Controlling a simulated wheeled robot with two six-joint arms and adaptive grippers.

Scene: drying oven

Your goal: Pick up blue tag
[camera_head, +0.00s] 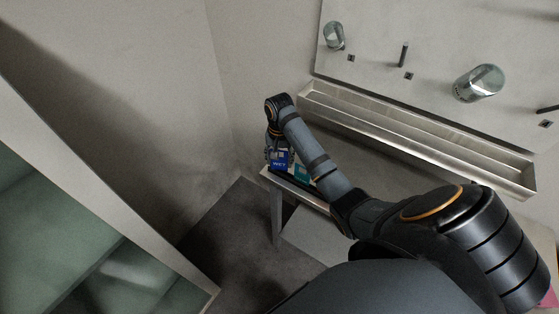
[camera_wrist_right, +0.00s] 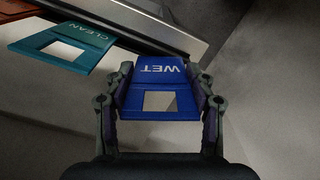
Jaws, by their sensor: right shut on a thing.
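The blue tag (camera_wrist_right: 158,88) has white lettering reading "WET" and a square hole. In the right wrist view it sits between the two fingers of my right gripper (camera_wrist_right: 160,105), which is shut on it by its side edges. In the head view the blue tag (camera_head: 280,161) shows at the end of my right arm, by the left end of the table. The gripper (camera_head: 278,155) there is small and partly hidden by the arm. My left gripper is not in view.
A teal tag (camera_wrist_right: 65,45) reading "CLEAN" lies on the table (camera_wrist_right: 40,95) beside the blue one. A reddish-brown item (camera_wrist_right: 14,12) lies beyond it. A metal trough (camera_head: 420,140) runs along the wall panel. A glass-fronted cabinet (camera_head: 75,235) stands at left.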

